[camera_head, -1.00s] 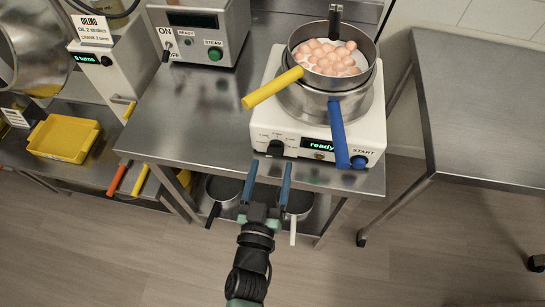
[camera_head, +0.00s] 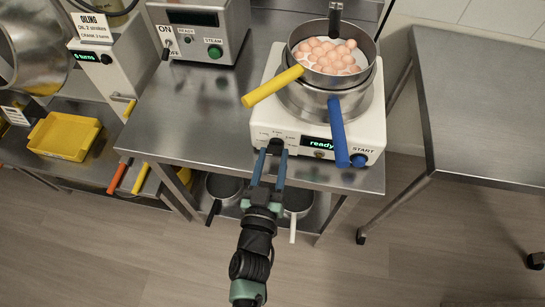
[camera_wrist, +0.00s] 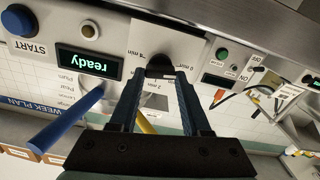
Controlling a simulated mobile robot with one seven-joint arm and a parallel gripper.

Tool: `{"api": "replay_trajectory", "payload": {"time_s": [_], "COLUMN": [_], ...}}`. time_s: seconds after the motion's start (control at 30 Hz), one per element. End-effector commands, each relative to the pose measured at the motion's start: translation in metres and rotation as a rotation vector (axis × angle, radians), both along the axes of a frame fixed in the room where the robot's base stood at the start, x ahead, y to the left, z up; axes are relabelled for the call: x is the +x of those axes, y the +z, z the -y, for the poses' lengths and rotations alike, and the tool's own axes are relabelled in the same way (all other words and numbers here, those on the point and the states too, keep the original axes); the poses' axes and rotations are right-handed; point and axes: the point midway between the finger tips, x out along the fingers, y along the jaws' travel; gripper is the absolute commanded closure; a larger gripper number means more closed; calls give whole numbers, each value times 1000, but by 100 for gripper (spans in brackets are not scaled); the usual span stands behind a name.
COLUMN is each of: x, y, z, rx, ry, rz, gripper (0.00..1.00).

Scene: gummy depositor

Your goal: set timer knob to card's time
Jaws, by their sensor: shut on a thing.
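The black timer knob (camera_head: 274,146) is at the left of the front panel of the white cooker (camera_head: 262,125). My gripper (camera_head: 273,156) is shut on the knob, one finger on each side. In the wrist view, the knob (camera_wrist: 160,64) sits between my fingertips (camera_wrist: 162,78), with its pointer hidden. Minute marks, partly readable, surround it on the white panel. The green display (camera_head: 320,143) reads "ready". In the wrist view, a white sheet (camera_wrist: 70,88) with small print shows beside the display; I cannot tell whether it is the card.
A pot with a blue handle (camera_head: 338,130) and a pan with a yellow handle (camera_head: 272,88) holding pinkish balls sit on the cooker. A steam unit (camera_head: 200,30) stands at the back left. A bare steel table (camera_head: 480,100) is at right.

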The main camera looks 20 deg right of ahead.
Motion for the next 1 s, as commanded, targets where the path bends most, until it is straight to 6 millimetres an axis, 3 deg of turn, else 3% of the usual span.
{"api": "replay_trajectory", "payload": {"time_s": [0.47,1.0], "x": [0,-1], "y": [0,-1], "z": [0,1], "rx": [66,437], "ry": [0,1], "rz": [45,294], "gripper": [100,100]}}
